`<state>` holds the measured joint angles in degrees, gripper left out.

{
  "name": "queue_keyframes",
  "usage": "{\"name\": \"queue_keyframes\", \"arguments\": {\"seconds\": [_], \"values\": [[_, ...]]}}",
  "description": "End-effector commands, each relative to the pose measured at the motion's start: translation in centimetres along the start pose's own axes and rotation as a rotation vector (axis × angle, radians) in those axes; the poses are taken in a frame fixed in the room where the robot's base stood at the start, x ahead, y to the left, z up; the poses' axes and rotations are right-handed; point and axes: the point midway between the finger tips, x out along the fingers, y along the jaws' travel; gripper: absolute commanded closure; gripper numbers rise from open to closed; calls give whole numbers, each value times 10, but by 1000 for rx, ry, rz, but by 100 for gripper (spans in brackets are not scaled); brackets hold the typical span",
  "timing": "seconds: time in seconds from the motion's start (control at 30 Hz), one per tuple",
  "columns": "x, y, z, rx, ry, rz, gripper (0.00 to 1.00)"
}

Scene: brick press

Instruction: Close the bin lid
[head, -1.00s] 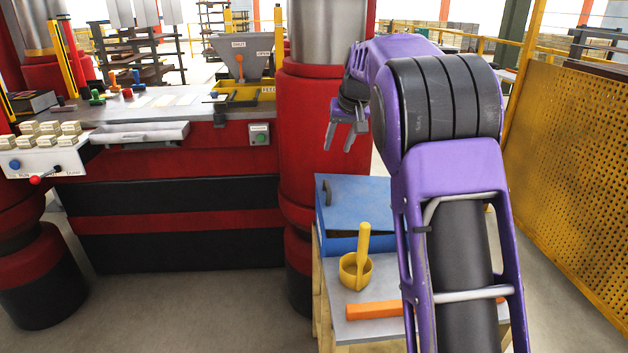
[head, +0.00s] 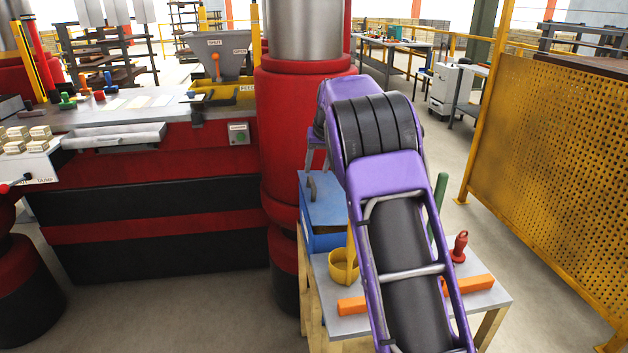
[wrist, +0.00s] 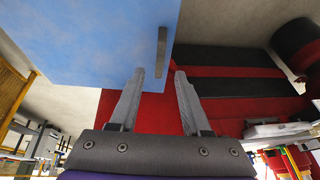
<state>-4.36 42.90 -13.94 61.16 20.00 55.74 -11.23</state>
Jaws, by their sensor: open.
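The bin (head: 322,243) is a blue box on the small table, partly hidden by my arm. Its flat blue lid (head: 326,207) has a grey handle (head: 311,187) near its left edge. A dark strip shows between lid and box, so the lid looks slightly raised. In the wrist view the blue lid (wrist: 90,40) fills the upper left, with the handle (wrist: 161,54) just beyond my fingertips. My gripper (wrist: 160,72) is open and empty, its fingers pointing toward the handle. Whether it touches the lid I cannot tell. In the head view my arm hides most of the gripper.
The table (head: 348,325) also holds a yellow cup (head: 343,268), an orange bar (head: 465,285), a red stamp-like object (head: 460,247) and a green rod (head: 440,190). The red press (head: 150,160) stands left. A yellow mesh fence (head: 560,170) is at right, with open floor before it.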

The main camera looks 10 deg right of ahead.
Motion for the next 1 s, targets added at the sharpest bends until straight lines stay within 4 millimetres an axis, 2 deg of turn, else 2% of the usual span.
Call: {"name": "queue_keyframes", "arguments": {"seconds": [0.03,0.1,0.3,0.67,0.7,0.93,0.97,1.0], "values": [[13,0,1,0,-2,0,52],[25,0,1,0,-3,0,52],[47,0,0,0,0,0,52],[53,0,0,1,1,-1,52],[53,0,0,1,1,-1,54],[53,0,0,1,0,-1,96],[53,0,0,1,0,-1,100],[53,0,0,1,0,-1,100]]}}
